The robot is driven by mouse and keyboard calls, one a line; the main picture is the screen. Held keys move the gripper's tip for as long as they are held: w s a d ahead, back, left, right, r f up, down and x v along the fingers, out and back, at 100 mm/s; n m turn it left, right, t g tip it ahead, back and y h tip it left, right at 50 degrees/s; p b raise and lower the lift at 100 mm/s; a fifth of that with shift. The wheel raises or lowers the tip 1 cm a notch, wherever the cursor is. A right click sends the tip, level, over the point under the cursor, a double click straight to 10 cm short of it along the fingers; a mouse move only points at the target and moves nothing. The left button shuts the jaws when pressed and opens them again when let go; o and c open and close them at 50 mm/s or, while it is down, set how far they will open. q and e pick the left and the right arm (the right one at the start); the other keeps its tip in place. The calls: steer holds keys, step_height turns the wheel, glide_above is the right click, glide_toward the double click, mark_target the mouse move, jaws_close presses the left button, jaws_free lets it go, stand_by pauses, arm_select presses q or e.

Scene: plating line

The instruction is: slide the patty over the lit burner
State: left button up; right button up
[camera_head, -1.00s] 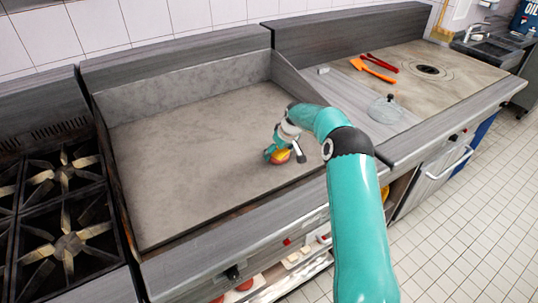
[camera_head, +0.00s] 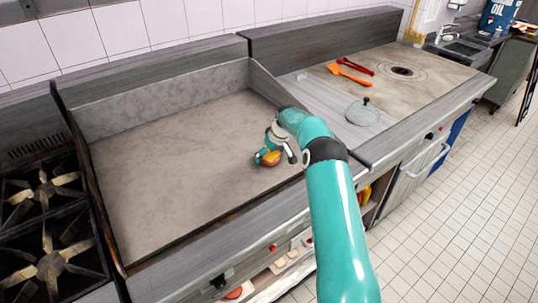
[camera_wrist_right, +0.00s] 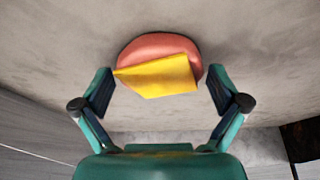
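The patty is a pinkish-red disc with a yellow cheese slice on top. It lies on the grey griddle plate (camera_head: 180,165), near its right front part, partly hidden by my gripper in the head view (camera_head: 271,158). In the right wrist view the patty (camera_wrist_right: 160,48) sits ahead, between the fingertips. My right gripper (camera_wrist_right: 160,92) is open, one finger on each side of the patty; I cannot tell whether either touches it. It also shows low over the plate in the head view (camera_head: 275,157). My left gripper is not in view. No flame is visible.
Black burner grates (camera_head: 48,235) stand left of the griddle, beyond its raised edge. Right of it are a glass lid (camera_head: 362,113), an orange utensil (camera_head: 348,74), a red utensil (camera_head: 356,66) and a round burner (camera_head: 402,71). The plate left of the patty is clear.

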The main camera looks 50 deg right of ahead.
steer(key=shift+r, duration=0.15)
steer(key=v, duration=1.1)
steer(key=shift+s+r, duration=0.3)
